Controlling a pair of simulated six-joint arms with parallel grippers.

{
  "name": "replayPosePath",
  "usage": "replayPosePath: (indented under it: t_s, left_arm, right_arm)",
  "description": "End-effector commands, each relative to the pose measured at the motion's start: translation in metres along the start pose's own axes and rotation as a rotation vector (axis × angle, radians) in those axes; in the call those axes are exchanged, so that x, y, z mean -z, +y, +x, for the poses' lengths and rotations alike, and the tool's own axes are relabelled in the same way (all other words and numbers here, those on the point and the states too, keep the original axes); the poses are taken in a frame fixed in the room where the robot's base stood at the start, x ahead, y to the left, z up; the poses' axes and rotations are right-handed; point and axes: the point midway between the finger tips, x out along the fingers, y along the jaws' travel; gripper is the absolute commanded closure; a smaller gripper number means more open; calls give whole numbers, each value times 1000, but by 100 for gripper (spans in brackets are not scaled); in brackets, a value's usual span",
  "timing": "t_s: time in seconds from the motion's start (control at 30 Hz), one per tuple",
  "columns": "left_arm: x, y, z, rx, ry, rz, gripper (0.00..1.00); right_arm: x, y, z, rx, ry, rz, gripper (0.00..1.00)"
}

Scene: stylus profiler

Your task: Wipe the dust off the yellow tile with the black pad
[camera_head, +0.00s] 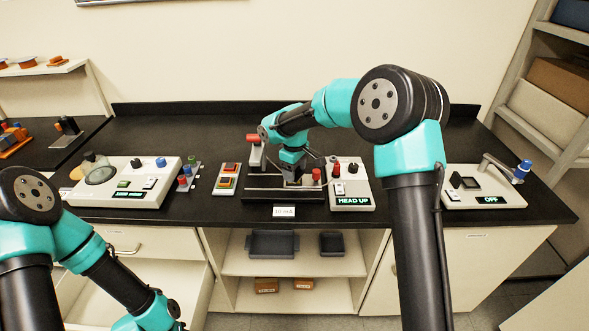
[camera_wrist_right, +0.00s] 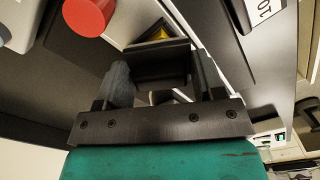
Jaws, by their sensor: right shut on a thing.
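My right gripper (camera_head: 292,180) is low over the dark stage of the profiler in the middle of the counter. In the right wrist view its fingers (camera_wrist_right: 160,80) are shut on the black pad (camera_wrist_right: 160,66), a dark block between them. A small corner of the yellow tile (camera_wrist_right: 159,34) shows just beyond the pad's edge. The rest of the tile is hidden by the pad, and I cannot tell whether they touch. No dust can be made out. In the head view the gripper hides the tile. My left arm is at the lower left, its gripper out of the picture.
A red knob (camera_wrist_right: 88,14) stands close to the gripper; it also shows in the head view (camera_head: 316,174). Right of the stage is a box reading "HEAD UP" (camera_head: 353,202). Bare counter lies behind the devices.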

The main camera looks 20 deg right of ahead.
Motion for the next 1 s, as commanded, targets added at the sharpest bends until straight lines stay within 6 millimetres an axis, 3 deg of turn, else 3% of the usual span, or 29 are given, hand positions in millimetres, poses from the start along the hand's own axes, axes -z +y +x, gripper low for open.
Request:
replayPosePath:
  t_s: [1.0]
  left_arm:
    - [0, 0, 0, 0, 0, 0, 64]
  right_arm:
    - [6, 10, 2, 0, 0, 0, 80]
